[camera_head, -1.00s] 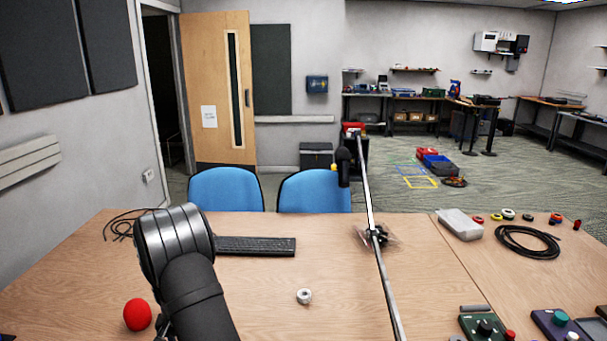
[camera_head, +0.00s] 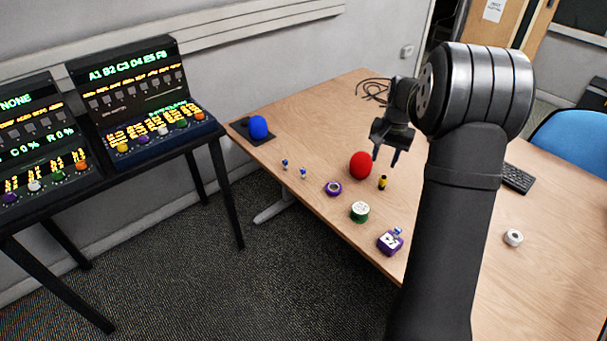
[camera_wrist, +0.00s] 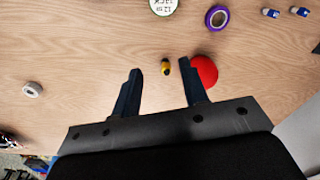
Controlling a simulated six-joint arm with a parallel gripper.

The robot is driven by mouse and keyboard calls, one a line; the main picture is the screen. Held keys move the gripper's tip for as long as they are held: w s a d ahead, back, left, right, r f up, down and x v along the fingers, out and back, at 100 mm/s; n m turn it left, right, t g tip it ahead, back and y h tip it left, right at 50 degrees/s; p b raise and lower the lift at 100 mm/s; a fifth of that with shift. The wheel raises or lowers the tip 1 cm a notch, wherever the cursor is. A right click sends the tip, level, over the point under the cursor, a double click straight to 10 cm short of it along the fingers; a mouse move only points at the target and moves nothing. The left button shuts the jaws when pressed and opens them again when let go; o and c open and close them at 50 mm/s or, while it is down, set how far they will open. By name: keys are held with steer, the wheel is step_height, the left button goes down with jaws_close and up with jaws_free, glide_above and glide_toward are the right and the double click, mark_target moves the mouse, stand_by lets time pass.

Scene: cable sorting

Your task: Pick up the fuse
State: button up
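My gripper (camera_head: 385,157) is open and empty, pointing down above the table. A small yellow and black cylinder (camera_head: 382,183) stands below it; in the wrist view this cylinder (camera_wrist: 166,68) shows between my open fingers (camera_wrist: 159,72), nearer the right one. Two small blue and white cylinders (camera_head: 285,164) (camera_head: 303,173) stand farther left on the table, and they show at the top right of the wrist view (camera_wrist: 270,13). I cannot tell for sure which small cylinder is the fuse.
A red ball (camera_head: 361,165) sits beside the yellow cylinder. A purple ring (camera_head: 333,188), a green and white spool (camera_head: 359,212) and a purple box (camera_head: 390,242) lie near the front edge. A blue ball (camera_head: 258,127) rests at the left corner; a white ring (camera_head: 513,237) lies right.

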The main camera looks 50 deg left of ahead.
mark_target(304, 170)
steer(key=s+a+n+y, duration=0.2)
steer(key=s+a+n, duration=0.1)
steer(key=a+n, duration=0.55)
steer(key=s+a+n+y, duration=0.2)
steer(key=s+a+n, duration=0.25)
steer(key=a, duration=0.75)
steer(key=x, duration=0.5)
steer(key=d+x, duration=0.1)
steer(key=x, duration=0.4)
steer(key=d+f+x, duration=0.1)
steer(key=x, duration=0.4)
steer(key=shift+w+a+f, duration=0.1)
steer(key=shift+w+f, duration=0.15)
steer(key=shift+w, duration=0.1)
steer(key=shift+s+x, duration=0.15)
steer(key=shift+x, duration=1.35)
steer(key=shift+s+x, duration=0.2)
steer(key=shift+x, duration=1.3)
jaws_close()
